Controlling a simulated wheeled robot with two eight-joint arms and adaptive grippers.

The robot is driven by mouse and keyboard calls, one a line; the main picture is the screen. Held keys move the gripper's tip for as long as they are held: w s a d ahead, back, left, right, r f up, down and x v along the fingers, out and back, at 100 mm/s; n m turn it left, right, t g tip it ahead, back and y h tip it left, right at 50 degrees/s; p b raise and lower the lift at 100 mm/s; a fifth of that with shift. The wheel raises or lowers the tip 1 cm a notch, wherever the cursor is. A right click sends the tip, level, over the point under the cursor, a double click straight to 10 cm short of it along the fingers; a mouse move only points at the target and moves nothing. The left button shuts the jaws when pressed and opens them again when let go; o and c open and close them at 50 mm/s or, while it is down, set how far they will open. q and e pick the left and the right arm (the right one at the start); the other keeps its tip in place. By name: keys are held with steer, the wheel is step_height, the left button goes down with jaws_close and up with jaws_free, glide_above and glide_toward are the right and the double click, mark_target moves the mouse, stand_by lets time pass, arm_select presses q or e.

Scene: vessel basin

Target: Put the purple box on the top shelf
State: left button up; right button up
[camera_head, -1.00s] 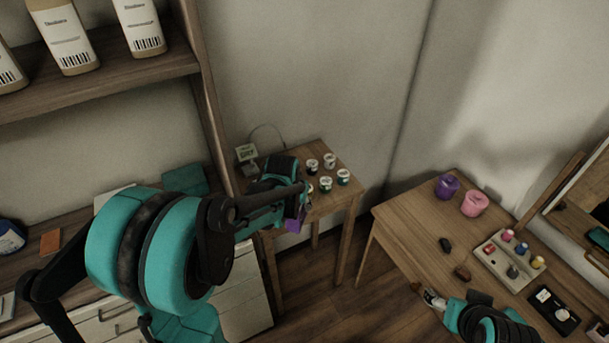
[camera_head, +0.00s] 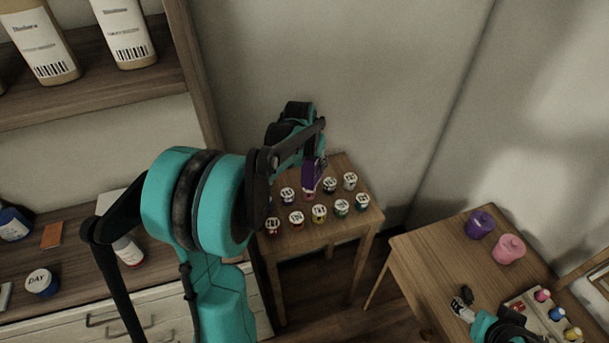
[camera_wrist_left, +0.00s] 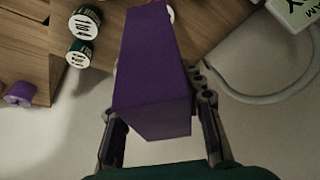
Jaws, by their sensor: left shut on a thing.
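The purple box (camera_head: 313,174) is held above the small wooden table with pots. In the left wrist view the purple box (camera_wrist_left: 155,75) fills the space between the fingers. My left gripper (camera_head: 311,160) is shut on it; the left wrist view shows a finger on each side. A wooden shelf (camera_head: 110,98) at the upper left carries tall labelled bottles; whether anything is above it is out of view. My right gripper (camera_head: 463,308) is low at the right, over the other table, and too small to read.
Several lidded pots (camera_head: 319,213) stand on the small table (camera_head: 340,242). A purple pot (camera_head: 479,224) and a pink pot (camera_head: 508,249) stand on the right table (camera_head: 432,257). Tall bottles (camera_head: 123,30) occupy the shelf. A wooden upright (camera_head: 196,75) bounds the shelf's right side.

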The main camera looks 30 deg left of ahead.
arm_select(q)
steer(key=shift+w+a+f+b, duration=0.4)
steer(key=shift+a+f+b, duration=0.2)
steer(key=shift+a+f, duration=0.8)
steer(key=shift+w+a+f+b, duration=0.35)
steer(key=shift+a+f+b, duration=0.3)
steer(key=shift+a+f, duration=0.8)
steer(key=shift+w+a+f+b, duration=0.5)
steer(key=shift+a+f, duration=0.6)
steer(key=shift+f, duration=0.55)
steer(key=shift+s, duration=0.1)
steer(key=shift+f, duration=0.2)
steer(key=o, duration=1.3)
steer(key=shift+c, duration=0.2)
steer(key=shift+r, duration=0.1)
